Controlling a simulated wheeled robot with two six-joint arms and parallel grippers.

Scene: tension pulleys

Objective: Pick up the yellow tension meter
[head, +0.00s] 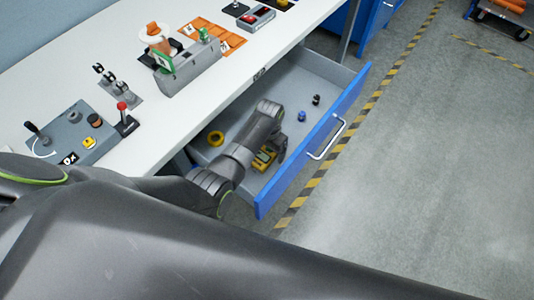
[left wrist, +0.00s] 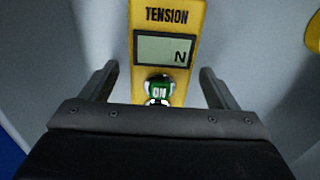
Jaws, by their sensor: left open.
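The yellow tension meter (head: 264,158) lies in the open blue drawer, partly hidden by my left gripper in the head view. My left gripper (head: 281,146) reaches down into the drawer over the meter. In the left wrist view its two fingers (left wrist: 158,85) are open, one on each side of the meter, with a gap to it on both sides. I cannot tell how far above the drawer floor the fingertips are. My right gripper is not in view.
The drawer (head: 345,110) is pulled out from the white workbench (head: 160,130). It also holds a yellow ring (head: 216,138), a blue part (head: 302,116) and a black part (head: 316,99). A control box (head: 75,132) and a grey device (head: 188,68) stand on the bench.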

